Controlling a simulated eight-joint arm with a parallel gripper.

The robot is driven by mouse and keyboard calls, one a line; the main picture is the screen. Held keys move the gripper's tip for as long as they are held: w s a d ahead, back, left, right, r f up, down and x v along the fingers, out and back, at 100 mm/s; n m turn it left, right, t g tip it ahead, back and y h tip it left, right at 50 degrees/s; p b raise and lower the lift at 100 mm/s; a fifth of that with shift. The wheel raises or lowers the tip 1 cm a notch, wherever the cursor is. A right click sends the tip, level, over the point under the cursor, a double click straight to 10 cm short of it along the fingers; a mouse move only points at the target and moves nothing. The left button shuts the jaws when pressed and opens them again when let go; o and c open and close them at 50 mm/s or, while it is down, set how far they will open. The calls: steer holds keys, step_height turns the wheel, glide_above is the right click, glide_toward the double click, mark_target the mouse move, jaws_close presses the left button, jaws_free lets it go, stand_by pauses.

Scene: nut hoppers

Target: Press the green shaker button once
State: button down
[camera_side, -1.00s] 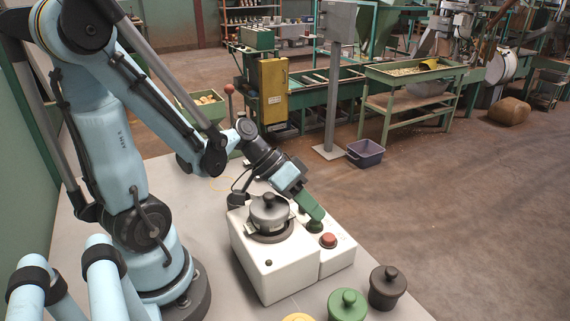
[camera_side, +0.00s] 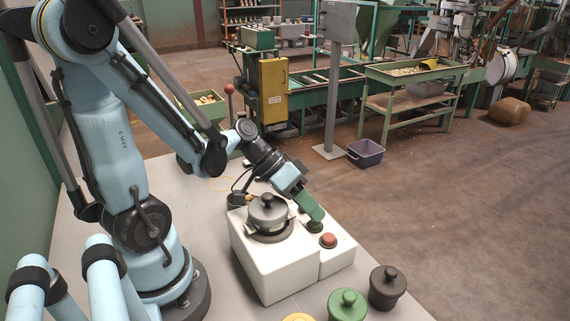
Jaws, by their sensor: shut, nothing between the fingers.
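The white shaker box (camera_side: 272,268) stands on the table, with a lower white panel (camera_side: 338,262) on its right side. The green button (camera_side: 315,228) is on that panel, partly covered by my gripper. My gripper (camera_side: 317,219) has green fingers, shut and empty, pointing down and to the right. Their tips are at the top of the green button; I cannot tell whether they touch it or how far it is pressed. A red button (camera_side: 328,240) sits just in front of the green one.
A grey lidded pot (camera_side: 268,213) sits on the box, close left of my gripper. Dark (camera_side: 387,288), green (camera_side: 347,306) and yellow (camera_side: 299,317) lidded pots stand at the front. A dark cup (camera_side: 237,201) is behind the box. Bare table (camera_side: 222,262) lies left of the box.

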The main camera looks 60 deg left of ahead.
mark_target(309, 222)
steer(key=shift+r, duration=0.7)
steer(key=shift+r, duration=0.1)
steer(key=shift+r, duration=2.4)
steer(key=shift+s+d+f+g+y, duration=0.2)
steer(key=shift+s+f+g+y, duration=0.15)
steer(key=shift+y, duration=0.25)
steer(key=shift+s+f+y, duration=0.15)
steer(key=shift+f+y, duration=0.2)
steer(key=shift+y, duration=0.25)
steer(key=shift+s+a+f+n+y, duration=0.15)
steer(key=shift+n+y, duration=0.15)
steer(key=shift+y, duration=0.4)
steer(key=shift+a+r+t+y, duration=0.2)
steer(key=shift+r+t+y, duration=0.25)
steer(key=shift+y, duration=0.3)
steer(key=shift+a+r+t+y, duration=0.15)
steer(key=shift+r+t+y, duration=0.25)
steer(key=shift+y, duration=0.35)
